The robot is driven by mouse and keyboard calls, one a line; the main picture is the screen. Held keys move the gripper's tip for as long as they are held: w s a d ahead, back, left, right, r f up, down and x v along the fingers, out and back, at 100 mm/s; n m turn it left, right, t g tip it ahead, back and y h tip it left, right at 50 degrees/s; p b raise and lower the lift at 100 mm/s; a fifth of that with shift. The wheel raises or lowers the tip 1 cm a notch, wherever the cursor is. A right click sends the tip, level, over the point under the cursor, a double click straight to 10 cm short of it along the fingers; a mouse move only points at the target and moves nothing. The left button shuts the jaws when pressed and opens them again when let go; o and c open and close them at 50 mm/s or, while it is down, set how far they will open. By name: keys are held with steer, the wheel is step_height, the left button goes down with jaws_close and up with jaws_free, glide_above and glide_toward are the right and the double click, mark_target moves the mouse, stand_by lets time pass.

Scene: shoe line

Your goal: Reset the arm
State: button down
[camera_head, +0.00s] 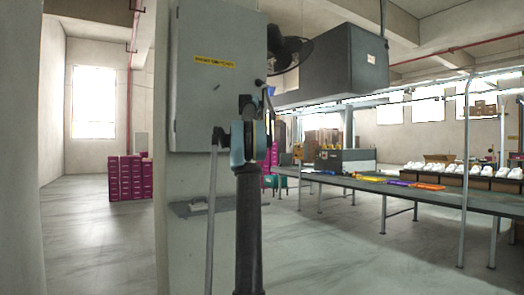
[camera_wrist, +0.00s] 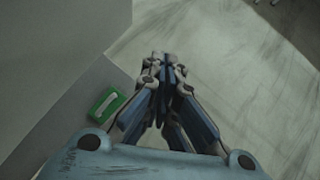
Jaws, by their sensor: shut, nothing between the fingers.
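My gripper (camera_wrist: 163,62) shows in the wrist view, pointing away from the camera over the pale floor. Its dark blue fingers are drawn together at the tips, and nothing is held between them. I cannot make out its fingertips in the head view.
Close ahead in the head view stands a grey cabinet (camera_head: 195,115). A conveyor table (camera_head: 450,198) with shoes (camera_head: 470,170) runs along the right. Magenta boxes (camera_head: 130,180) are stacked at left. A green object (camera_wrist: 108,104) lies left of my gripper in the wrist view.

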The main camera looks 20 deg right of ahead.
steer(key=s+r, duration=0.5)
steer(key=s+a+f+m+g+y, duration=0.1)
steer(key=s+a+f+m+y, duration=0.1)
steer(key=s+a+f+m, duration=0.75)
steer(key=s+a+f+m+y, duration=0.2)
steer(key=s+a+f+m, duration=0.2)
steer(key=s+a+f, duration=1)
steer(key=s+a+f+m+y, duration=0.1)
steer(key=s+a+f+m, duration=0.3)
steer(key=s+f, duration=0.6)
steer(key=s+a+f+m+g+y, duration=0.1)
steer(key=s+a+f+m, duration=0.3)
steer(key=s+f, duration=0.7)
steer(key=s+a+f+m+g+y, duration=0.1)
steer(key=s+a+f+m, duration=0.3)
steer(key=s+f, duration=0.6)
steer(key=shift+s+a+f, duration=0.25)
steer(key=shift+a+f, duration=0.05)
steer(key=shift+f, duration=0.2)
steer(key=shift+w, duration=0.1)
steer(key=shift+w+f, duration=0.2)
steer(key=shift+w, duration=0.15)
